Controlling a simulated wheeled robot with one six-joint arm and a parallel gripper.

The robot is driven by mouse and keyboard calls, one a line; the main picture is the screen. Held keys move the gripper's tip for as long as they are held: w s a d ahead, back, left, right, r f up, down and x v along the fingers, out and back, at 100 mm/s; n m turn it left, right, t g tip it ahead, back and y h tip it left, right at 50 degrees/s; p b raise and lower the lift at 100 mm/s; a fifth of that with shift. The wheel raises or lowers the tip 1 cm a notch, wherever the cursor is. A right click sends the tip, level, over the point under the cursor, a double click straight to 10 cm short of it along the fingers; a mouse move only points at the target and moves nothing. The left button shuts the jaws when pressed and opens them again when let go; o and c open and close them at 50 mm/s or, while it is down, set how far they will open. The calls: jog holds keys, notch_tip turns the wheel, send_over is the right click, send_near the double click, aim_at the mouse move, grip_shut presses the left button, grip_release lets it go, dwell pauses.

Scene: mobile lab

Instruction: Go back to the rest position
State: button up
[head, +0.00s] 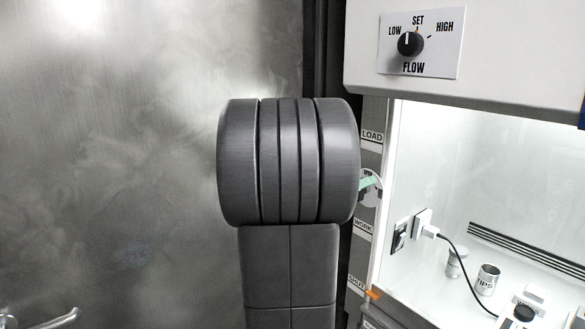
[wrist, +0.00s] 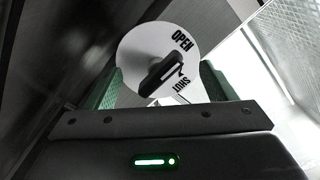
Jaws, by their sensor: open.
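My gripper (wrist: 160,88) is open in the wrist view, with a green pad on each side. A white round dial (wrist: 133,50) marked OPEN and SHUT is in front of it. The dial's black handle (wrist: 160,75) lies tilted between the pads, its upper end towards the lettering. I cannot tell whether the pads touch it. In the head view my arm hides most of my gripper; a green pad (head: 370,182) shows at the arm's right edge, in front of part of the white dial (head: 371,199).
A lit cabinet (head: 470,86) stands on the right with a FLOW knob (head: 410,43) above. Its side post carries LOAD (head: 372,136), WORK and SHUT labels. Inside are a plug (head: 428,228) with a cord and a TIPS can (head: 487,280). A grey metal door (head: 110,150) fills the left.

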jog(key=shift+s+d+m+p, duration=0.1)
jog(key=shift+m+p, duration=0.75)
jog(key=shift+m, duration=3.45)
